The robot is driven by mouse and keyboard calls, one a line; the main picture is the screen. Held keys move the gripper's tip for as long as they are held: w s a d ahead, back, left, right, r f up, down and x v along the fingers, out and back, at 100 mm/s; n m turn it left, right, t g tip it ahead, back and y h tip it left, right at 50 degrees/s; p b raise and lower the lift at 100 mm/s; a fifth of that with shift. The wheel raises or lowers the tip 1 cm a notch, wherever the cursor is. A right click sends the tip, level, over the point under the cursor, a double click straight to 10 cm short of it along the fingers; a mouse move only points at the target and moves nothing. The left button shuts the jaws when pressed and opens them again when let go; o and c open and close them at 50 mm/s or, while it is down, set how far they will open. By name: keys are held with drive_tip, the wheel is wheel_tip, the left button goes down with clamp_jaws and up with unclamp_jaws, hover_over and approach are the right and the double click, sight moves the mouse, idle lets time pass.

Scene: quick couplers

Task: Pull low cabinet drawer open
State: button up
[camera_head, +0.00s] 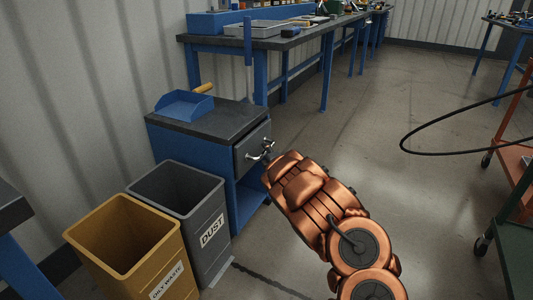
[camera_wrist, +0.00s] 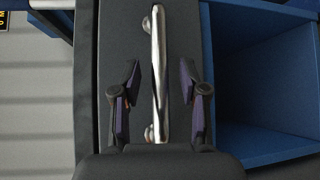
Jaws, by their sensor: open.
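The low cabinet (camera_head: 176,139) is blue with a dark top. Its grey drawer (camera_head: 246,151) is at the top of the front and appears shut. The drawer's bar handle is bright metal and shows in the wrist view (camera_wrist: 159,60). My gripper (camera_wrist: 160,88) is open there, with one finger on each side of the handle and gaps between the pads and the bar. In the head view my gripper (camera_head: 266,160) is at the drawer front, and my copper arm hides part of the cabinet.
An open blue compartment (camera_wrist: 262,75) lies below the drawer. A grey dust bin (camera_head: 214,203) and a yellow oily waste bin (camera_head: 115,228) stand left of the cabinet. A blue dustpan (camera_head: 184,106) lies on its top. A cart (camera_head: 515,185) stands at right; floor between is clear.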

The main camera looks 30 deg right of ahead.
drive_tip(key=shift+x, duration=0.9)
clamp_jaws()
